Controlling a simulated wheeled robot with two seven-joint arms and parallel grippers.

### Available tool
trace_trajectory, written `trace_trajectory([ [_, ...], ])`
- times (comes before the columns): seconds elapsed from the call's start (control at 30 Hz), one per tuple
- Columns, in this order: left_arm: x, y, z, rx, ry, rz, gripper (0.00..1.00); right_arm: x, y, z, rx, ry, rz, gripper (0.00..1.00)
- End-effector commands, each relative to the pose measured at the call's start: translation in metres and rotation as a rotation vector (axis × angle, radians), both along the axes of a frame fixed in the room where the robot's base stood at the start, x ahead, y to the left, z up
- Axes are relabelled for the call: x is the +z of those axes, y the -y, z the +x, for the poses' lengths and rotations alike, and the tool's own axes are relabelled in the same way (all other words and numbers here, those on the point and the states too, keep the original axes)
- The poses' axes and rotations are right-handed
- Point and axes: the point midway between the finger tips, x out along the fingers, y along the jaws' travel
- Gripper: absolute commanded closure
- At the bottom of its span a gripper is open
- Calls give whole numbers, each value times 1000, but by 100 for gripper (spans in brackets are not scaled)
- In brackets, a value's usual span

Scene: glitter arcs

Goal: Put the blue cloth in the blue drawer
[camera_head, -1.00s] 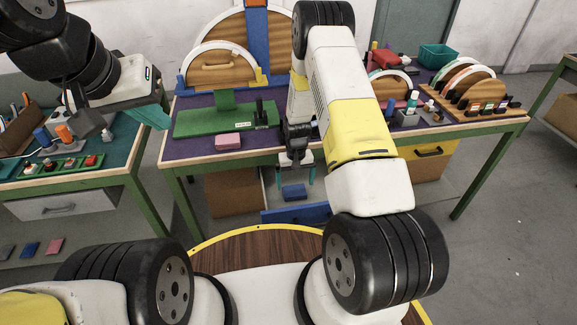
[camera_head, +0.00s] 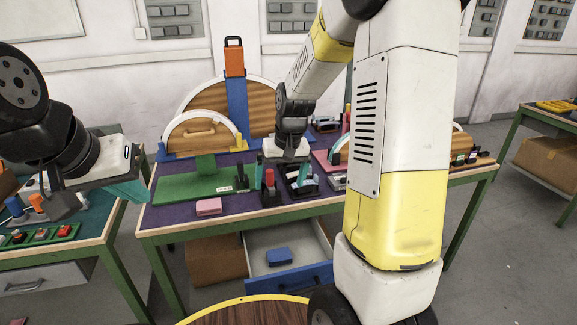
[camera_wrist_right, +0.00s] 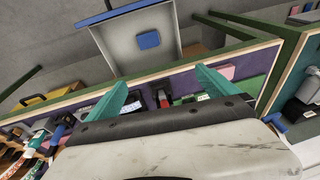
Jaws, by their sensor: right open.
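The blue cloth (camera_head: 279,257) is a small folded pad lying flat inside the open drawer under the middle table. The blue drawer (camera_head: 300,278) is pulled out, with a blue front and a pale inside. In the right wrist view, the cloth (camera_wrist_right: 148,40) lies on the drawer floor, clear of the walls. My right gripper (camera_head: 286,172) is open and empty, above the table and higher than the drawer; its teal fingers (camera_wrist_right: 161,80) are spread with nothing between them. My left gripper (camera_head: 128,188) hangs at the left, seen side-on, its jaw gap hidden.
The purple tabletop (camera_head: 165,220) holds a pink block (camera_head: 208,206), a green board (camera_head: 180,187) and wooden arcs (camera_head: 200,136). Small bottles and tools stand near my right gripper. A cardboard box (camera_head: 213,260) is left of the drawer. My right arm hides part of the table.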

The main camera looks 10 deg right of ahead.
Motion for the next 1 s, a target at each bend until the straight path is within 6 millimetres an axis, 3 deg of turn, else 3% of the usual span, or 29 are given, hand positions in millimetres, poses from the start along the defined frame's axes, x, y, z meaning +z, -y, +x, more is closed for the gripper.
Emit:
trace_trajectory([
  [0.03, 0, 0, 0, 0, 0, 0, 100, 28, 1, -15, -1, 38, 13, 2],
  [0.2, 0, 0, 0, 0, 0, 0, 100, 94, 1, -70, 7, 133, 44, 2],
  [0.4, 0, 0, 0, 0, 0, 0, 100, 141, 1, -144, 21, 240, 66, 2],
  [0.5, 0, 0, 0, 0, 0, 0, 100, 151, 1, -173, 26, 284, 71, 2],
  [0.63, 0, 0, 0, 0, 0, 0, 100, 156, 0, -199, 33, 321, 73, 2],
  [0.8, 0, 0, 0, 0, 0, 0, 100, 157, 0, -211, 35, 336, 73, 2],
  [1.0, 0, 0, 0, 0, 0, 0, 100, 157, 0, -211, 35, 337, 73, 2],
])
